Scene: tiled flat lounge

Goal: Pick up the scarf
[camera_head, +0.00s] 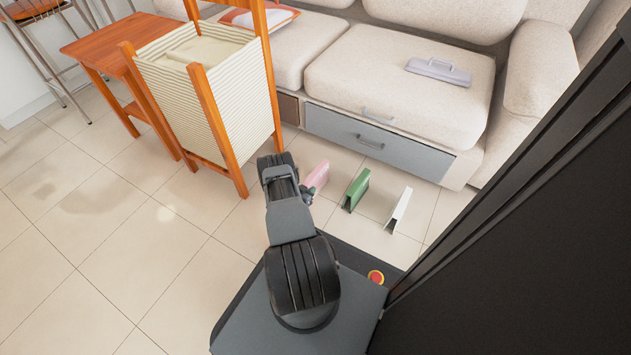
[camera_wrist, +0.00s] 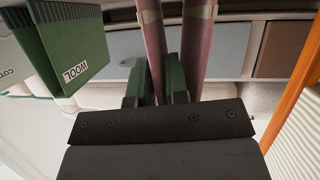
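Three folded pieces stand on the floor before the sofa: a pink one (camera_head: 317,177), a green one (camera_head: 356,190) and a white one (camera_head: 398,210). None is plainly marked as a scarf. The pink piece (camera_wrist: 152,40) shows as two long panels in the wrist view. My gripper (camera_wrist: 160,84) has its fingers close together, with the left pink panel between them and the other panel to the right. It looks shut on that panel. The green piece (camera_wrist: 58,48) is left of my gripper and reads "WOOL".
A wood-framed hamper (camera_head: 205,100) is close left of my arm, beside an orange table (camera_head: 105,45). The lower-left floor is clear.

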